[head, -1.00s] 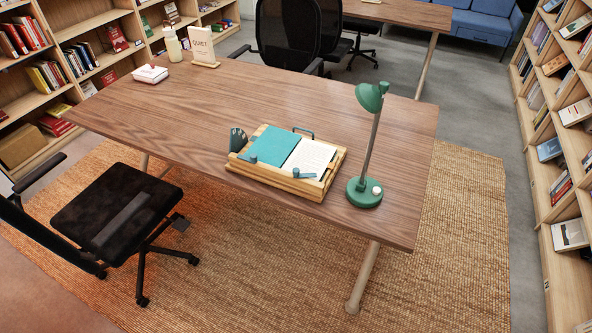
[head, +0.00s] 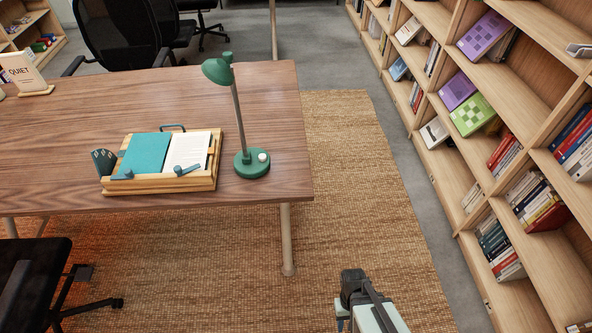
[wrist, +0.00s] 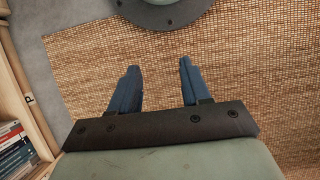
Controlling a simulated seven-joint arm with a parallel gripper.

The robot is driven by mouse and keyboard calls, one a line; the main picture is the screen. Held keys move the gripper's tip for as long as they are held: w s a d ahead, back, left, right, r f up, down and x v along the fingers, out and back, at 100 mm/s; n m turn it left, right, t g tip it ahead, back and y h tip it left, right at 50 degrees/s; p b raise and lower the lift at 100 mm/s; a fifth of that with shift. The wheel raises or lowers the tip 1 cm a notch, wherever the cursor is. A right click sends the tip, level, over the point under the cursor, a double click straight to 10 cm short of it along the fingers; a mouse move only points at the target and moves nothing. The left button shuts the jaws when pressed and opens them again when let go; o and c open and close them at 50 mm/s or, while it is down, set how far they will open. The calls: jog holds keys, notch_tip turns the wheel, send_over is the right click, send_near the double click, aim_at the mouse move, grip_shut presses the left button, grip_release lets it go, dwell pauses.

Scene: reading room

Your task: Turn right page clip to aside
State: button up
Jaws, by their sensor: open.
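The wooden book stand (head: 190,185) stands on the desk and holds an open book with a teal left page (head: 146,154) and a white right page (head: 186,148). The right page clip (head: 187,170) is a small blue-grey lever at the stand's front edge, slanting over the bottom of the white page. The left page clip (head: 124,175) sits at the lower left of the teal page. My gripper (wrist: 158,66) is open and empty in the wrist view, over the woven rug. In the head view my gripper (head: 345,318) is at the bottom edge, right of the desk and well away from the stand.
A green lamp (head: 251,163) stands on the desk (head: 60,130) just right of the stand. A bookshelf (head: 490,140) lines the right side. A black chair (head: 35,270) is at the front left. The rug (head: 345,190) right of the desk is clear.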

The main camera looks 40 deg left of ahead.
jog(key=s+a+r+n+t+y, duration=0.1)
jog(key=s+a+r+n+t, duration=0.3)
jog(key=a, duration=0.7)
jog(key=s+a+r+n+t, duration=0.1)
jog(key=s+a+r+n, duration=0.2)
jog(key=s+a, duration=0.5)
jog(key=s+a+r+n+t+y, duration=0.1)
jog(key=s+a+r+n+t, duration=0.15)
jog(key=a, duration=1.05)
jog(key=s+a+r+n+t+y, duration=0.2)
jog(key=s+a+r+t+y, duration=0.2)
jog(key=s+a+r, duration=0.65)
jog(key=m+t+y, duration=0.5)
jog(key=m+t, duration=0.3)
jog(key=m, duration=0.7)
send_near(175, 171)
jog(key=x, duration=1.1)
